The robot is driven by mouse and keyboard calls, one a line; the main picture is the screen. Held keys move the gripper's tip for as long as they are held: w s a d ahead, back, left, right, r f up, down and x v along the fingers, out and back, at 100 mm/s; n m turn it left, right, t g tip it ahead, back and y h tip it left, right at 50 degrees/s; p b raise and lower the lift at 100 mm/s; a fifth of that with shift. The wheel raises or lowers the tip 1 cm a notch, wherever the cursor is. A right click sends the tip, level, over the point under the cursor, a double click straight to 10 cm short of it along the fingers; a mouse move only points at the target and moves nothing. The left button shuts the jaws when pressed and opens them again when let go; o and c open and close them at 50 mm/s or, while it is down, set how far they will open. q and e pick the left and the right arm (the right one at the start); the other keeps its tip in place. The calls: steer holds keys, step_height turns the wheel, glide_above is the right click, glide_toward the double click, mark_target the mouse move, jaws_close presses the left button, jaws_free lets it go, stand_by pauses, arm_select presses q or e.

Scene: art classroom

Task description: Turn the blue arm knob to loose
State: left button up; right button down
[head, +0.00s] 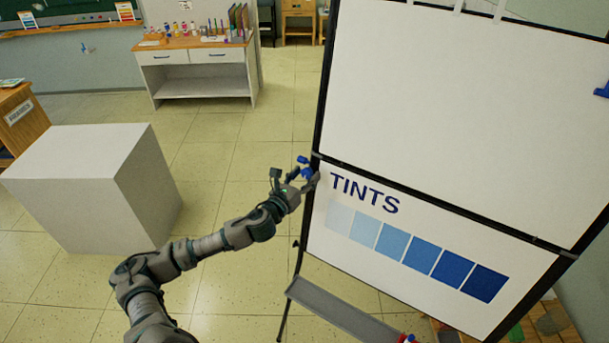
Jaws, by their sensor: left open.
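A blue knob (305,172) sits at the left edge of the flip-chart easel, about level with the top of the TINTS panel (345,255). A second blue knob (601,90) shows at the right edge of the picture, on the other side of the easel. My left gripper (297,182) is open at the left blue knob, with its fingers around or just beside it. I cannot tell whether they touch it. Part of the knob is hidden by the fingers. My right gripper is not in view.
The easel's white board (460,110) fills the right side, with a grey tray (340,312) below it. A white block (95,185) stands on the floor at left. A white desk with art supplies (205,88) stands at the back. Tiled floor between them is clear.

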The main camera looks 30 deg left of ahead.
arm_select(q)
jaws_close()
